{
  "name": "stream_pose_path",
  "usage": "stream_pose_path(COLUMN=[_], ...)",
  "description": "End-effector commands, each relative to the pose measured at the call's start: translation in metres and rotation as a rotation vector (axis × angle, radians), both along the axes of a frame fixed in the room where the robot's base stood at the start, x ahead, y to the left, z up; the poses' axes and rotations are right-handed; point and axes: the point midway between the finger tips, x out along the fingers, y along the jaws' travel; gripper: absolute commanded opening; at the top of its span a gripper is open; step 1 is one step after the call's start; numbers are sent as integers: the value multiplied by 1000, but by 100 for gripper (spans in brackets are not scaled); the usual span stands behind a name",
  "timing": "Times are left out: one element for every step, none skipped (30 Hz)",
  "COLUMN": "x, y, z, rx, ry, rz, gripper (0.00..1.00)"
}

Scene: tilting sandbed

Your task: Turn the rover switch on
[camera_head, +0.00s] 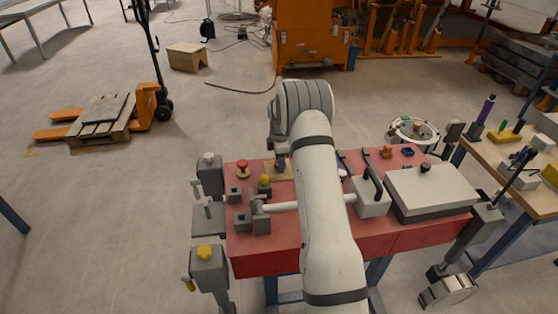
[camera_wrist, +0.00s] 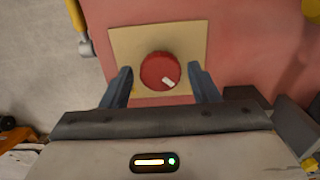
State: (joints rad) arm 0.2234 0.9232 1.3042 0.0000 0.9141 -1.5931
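A round red rotary switch (camera_wrist: 160,70) with a white mark sits on a beige plate (camera_wrist: 125,42) in the wrist view. The white mark points to the lower right. My gripper (camera_wrist: 159,70) is open, with one blue-grey finger on each side of the switch. Gaps show between the fingers and the switch; I cannot tell their exact height above the plate. In the head view the plate (camera_head: 285,174) is partly covered by my gripper (camera_head: 281,156), and the switch is hidden. The plate lies on a red table (camera_head: 262,263).
On the table, a red button (camera_head: 243,168) and small grey blocks stand left of my arm. A grey-lidded box (camera_head: 432,190) and a handled block (camera_head: 371,195) stand right. A wooden table (camera_head: 520,190) is at far right. Open floor lies left.

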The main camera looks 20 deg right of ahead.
Motion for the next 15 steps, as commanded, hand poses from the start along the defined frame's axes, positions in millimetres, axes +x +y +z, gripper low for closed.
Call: stream_pose_path(x=[0,0,0,0,0,0,0,0,0,0,0,0,0,0,1], y=[0,0,0,0,0,0,0,0,0,0,1,1,1,5,3], z=[0,0,0,0,0,0,0,0,0,0,0,0,0,1,0], rx=[0,0,0,0,0,0,0,0,0,0,0,0,0,0,0], ry=[0,0,0,0,0,0,0,0,0,0,-1,-1,-1,-1,-1], rz=[0,0,0,0,0,0,0,1,1,1,1,1,1,3,2], gripper=[51,48,45,42,40,37,34,32,29,26,24,20,18,17,17])
